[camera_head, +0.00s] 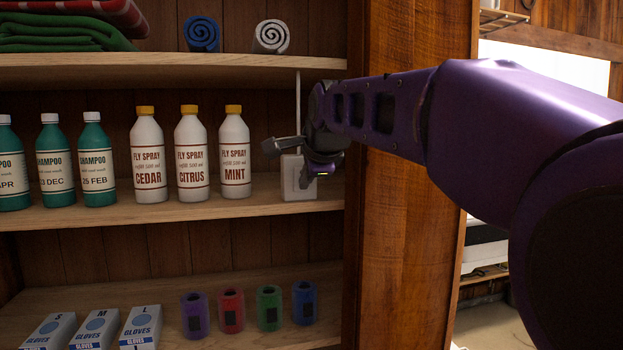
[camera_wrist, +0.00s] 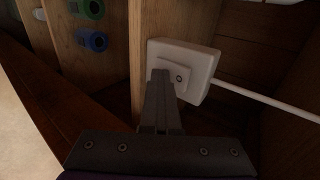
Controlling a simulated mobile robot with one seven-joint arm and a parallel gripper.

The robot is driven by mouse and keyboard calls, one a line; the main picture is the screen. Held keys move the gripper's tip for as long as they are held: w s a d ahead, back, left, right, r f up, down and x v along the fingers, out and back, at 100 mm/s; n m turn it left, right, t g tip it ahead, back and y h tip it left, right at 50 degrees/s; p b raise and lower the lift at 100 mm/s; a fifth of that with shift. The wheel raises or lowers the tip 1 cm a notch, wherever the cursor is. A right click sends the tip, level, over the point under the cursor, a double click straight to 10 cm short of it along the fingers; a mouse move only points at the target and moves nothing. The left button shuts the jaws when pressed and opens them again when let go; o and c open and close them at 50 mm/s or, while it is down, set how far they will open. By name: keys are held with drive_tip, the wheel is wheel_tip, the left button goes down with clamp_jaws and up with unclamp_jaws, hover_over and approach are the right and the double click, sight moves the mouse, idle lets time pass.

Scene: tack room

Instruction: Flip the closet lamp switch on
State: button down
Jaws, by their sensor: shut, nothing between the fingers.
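The lamp switch (camera_head: 291,178) is a small white box at the right end of the middle shelf, with a white cable running up from it. In the wrist view the switch (camera_wrist: 197,62) is a pale square plate with a small round dark mark near its middle. My gripper (camera_head: 306,180) is in front of it, its fingers shut and empty. In the wrist view the fingertips of my gripper (camera_wrist: 162,76) overlap the plate's face, left of the mark. I cannot tell whether they touch it. The fingers partly hide the switch, and its on or off position cannot be told.
White fly spray bottles (camera_head: 235,155) and green shampoo bottles (camera_head: 97,168) stand left of the switch. Coloured rolls (camera_head: 269,307) and glove boxes (camera_head: 142,325) sit on the shelf below. A wooden post (camera_head: 410,240) rises right of the switch, close to my arm.

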drive_tip(key=shift+r, duration=0.1)
drive_tip(key=shift+w+r+p, duration=0.1)
drive_tip(key=shift+r+p, duration=0.65)
drive_tip(key=shift+r, duration=0.1)
drive_tip(key=shift+f, duration=0.1)
